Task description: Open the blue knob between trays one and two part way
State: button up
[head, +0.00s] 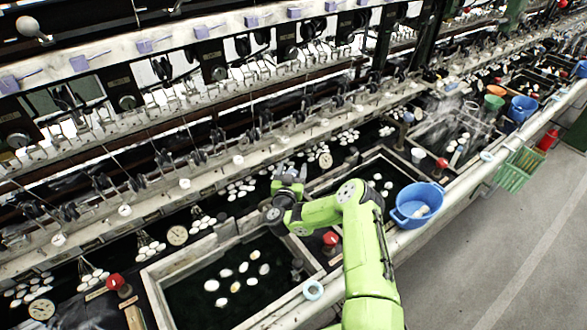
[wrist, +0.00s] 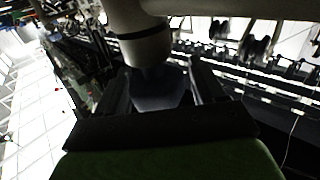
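In the wrist view a dark blue-grey knob (wrist: 160,92) sits between the two dark fingers of my gripper (wrist: 162,78), under a pale grey cylinder (wrist: 145,45) with a dark band. The fingers stand apart, one on each side of the knob. Shadow hides whether they touch it. In the head view my gripper (head: 287,190) is at the far side of the basins, by the gap between the near tray (head: 170,262) and the tray to its right (head: 400,155). My green arm and gripper hide most of the knob there.
Red knobs (head: 330,238) stand near the trays' front corners. White cocoons float in the dark water. The reeling machine's rail (head: 240,160) runs behind.

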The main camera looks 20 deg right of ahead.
jog(key=shift+d, duration=0.1)
jog(key=c, duration=0.8)
